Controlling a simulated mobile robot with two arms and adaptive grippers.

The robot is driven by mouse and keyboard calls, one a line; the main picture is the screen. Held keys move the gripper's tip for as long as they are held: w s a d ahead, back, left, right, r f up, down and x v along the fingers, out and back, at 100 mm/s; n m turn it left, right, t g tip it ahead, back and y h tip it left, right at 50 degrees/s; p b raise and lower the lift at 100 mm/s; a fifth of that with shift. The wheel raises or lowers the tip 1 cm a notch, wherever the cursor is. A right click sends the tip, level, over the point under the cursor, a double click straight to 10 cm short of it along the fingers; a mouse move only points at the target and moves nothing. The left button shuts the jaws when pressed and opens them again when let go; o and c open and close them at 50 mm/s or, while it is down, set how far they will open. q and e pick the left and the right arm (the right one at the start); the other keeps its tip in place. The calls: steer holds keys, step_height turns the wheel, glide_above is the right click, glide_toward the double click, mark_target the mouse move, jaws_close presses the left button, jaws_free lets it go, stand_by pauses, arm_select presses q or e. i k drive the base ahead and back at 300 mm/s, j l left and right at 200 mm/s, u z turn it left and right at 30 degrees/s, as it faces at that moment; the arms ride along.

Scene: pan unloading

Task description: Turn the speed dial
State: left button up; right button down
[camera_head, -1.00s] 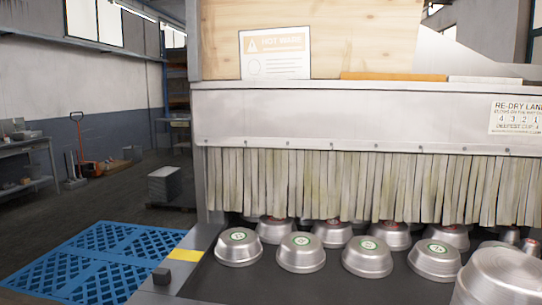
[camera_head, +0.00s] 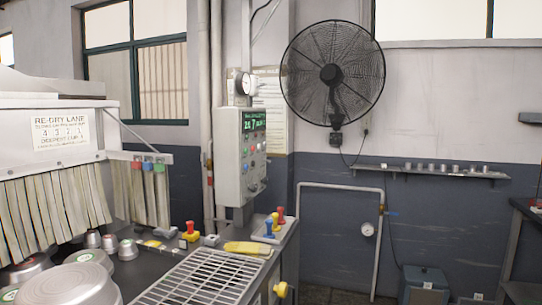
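A grey control box (camera_head: 232,160) stands on a post at the centre left. A lit green display (camera_head: 253,121) is at the top of its face, with several small coloured buttons and knobs below it. The speed dial cannot be told apart from these small controls at this size. A yellow knob (camera_head: 280,290) sits low on the front side of the counter, at the bottom of the view. Neither of my grippers is in view.
A wire rack (camera_head: 195,280) lies on the counter, with a yellow object (camera_head: 246,248) and a small tray of coloured pegs (camera_head: 270,234) beyond it. Metal pans (camera_head: 75,285) stand at the lower left before the strip curtain (camera_head: 50,210). A fan (camera_head: 332,73) hangs on the wall.

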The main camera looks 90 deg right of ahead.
mark_target(253, 187)
steer(key=z, duration=2.65)
steer(key=i+l+u, duration=0.1)
steer(key=u, duration=0.3)
steer(key=l+u, duration=0.2)
steer(key=u, duration=0.15)
steer(key=i+l+u, duration=0.1)
steer(key=u, duration=0.3)
steer(key=l+u, duration=0.35)
